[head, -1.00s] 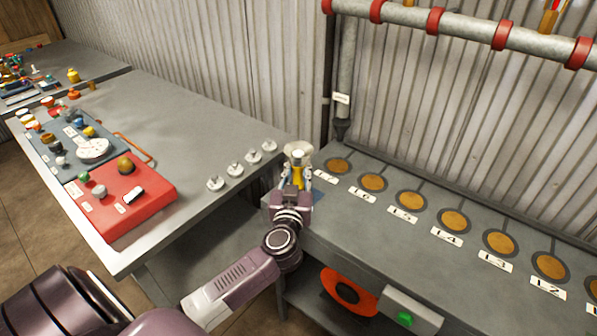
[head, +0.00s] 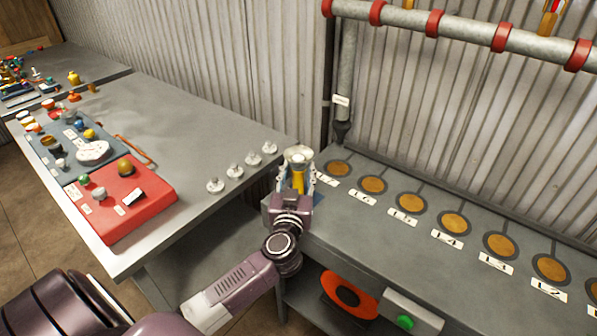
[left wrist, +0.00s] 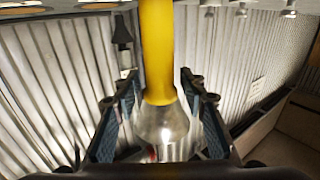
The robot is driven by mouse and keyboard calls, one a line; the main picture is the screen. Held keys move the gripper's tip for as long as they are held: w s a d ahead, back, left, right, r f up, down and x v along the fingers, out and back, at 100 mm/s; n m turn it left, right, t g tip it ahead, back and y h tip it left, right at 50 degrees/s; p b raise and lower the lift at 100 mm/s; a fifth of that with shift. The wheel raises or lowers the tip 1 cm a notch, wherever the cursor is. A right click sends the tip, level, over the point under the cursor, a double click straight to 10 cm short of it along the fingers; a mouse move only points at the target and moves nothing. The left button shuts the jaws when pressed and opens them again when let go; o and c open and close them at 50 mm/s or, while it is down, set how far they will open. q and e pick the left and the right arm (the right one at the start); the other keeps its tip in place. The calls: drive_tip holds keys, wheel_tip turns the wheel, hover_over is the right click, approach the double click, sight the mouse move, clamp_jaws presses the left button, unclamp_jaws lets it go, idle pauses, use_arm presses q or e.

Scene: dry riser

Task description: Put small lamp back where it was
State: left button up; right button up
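The small lamp (head: 299,177), as I take it, is a yellow tube with a wide silver head at its upper end. It is near the left corner of the grey bench. My left gripper (head: 298,184) is at the lamp, with one finger on each side of the tube. The left wrist view shows the yellow tube (left wrist: 158,50) and silver head (left wrist: 165,128) between the blue finger pads (left wrist: 158,85). I cannot tell whether the pads press on it. The lamp's lower end is hidden behind my gripper in the head view. My right gripper is not in view.
The grey bench (head: 440,262) has a row of orange discs (head: 373,184) with labels. A pipe (head: 460,24) with red collars runs above it. The left table (head: 190,130) holds a red board (head: 122,205), several small silver pieces (head: 237,169) and other items.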

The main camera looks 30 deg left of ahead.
use_arm(q)
drive_tip(key=v, duration=1.2)
